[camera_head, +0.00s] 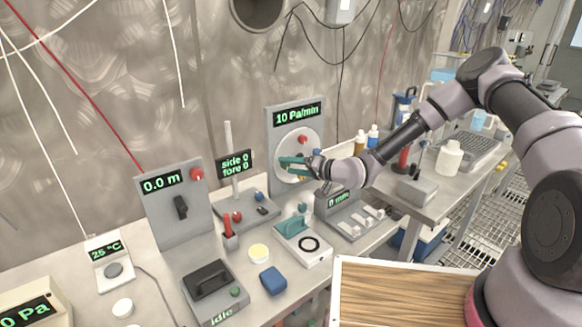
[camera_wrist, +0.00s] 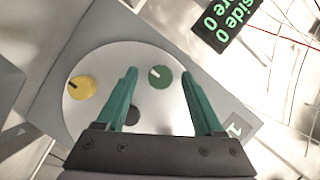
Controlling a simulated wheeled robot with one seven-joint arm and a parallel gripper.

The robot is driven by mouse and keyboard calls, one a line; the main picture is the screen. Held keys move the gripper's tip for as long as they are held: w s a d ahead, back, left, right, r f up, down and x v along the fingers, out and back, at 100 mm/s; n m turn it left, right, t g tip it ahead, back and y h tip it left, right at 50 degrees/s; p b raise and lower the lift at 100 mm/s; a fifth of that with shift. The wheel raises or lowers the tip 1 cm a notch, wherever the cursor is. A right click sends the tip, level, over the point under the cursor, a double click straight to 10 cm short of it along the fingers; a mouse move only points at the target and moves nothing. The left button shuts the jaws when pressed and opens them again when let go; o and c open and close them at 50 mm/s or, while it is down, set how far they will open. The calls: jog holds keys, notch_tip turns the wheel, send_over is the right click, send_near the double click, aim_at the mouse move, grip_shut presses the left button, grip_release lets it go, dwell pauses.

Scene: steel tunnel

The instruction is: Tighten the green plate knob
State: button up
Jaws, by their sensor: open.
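In the wrist view, the green plate knob (camera_wrist: 159,77) is a small round knob with a pale mark, on a white round plate (camera_wrist: 95,62). My gripper (camera_wrist: 159,71) has two teal fingers spread apart. The green knob shows between the fingertips, with no finger visibly touching it. In the head view, my gripper (camera_head: 283,164) is in front of the white plate (camera_head: 313,135) on the panel reading "10 Pa/min" (camera_head: 297,115), and the green knob cannot be made out there.
The plate also bears a yellow knob (camera_wrist: 81,88) and a dark knob (camera_wrist: 131,111). A red knob (camera_head: 303,140) shows on the panel in the head view. A "side 0" display (camera_head: 235,162) stands left of it. A teal-handled device (camera_head: 296,232) sits below my gripper.

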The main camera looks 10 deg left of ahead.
jog(key=v, duration=1)
jog(key=shift+s+d, duration=0.15)
jog(key=shift+d, duration=0.2)
jog(key=shift+d, duration=0.1)
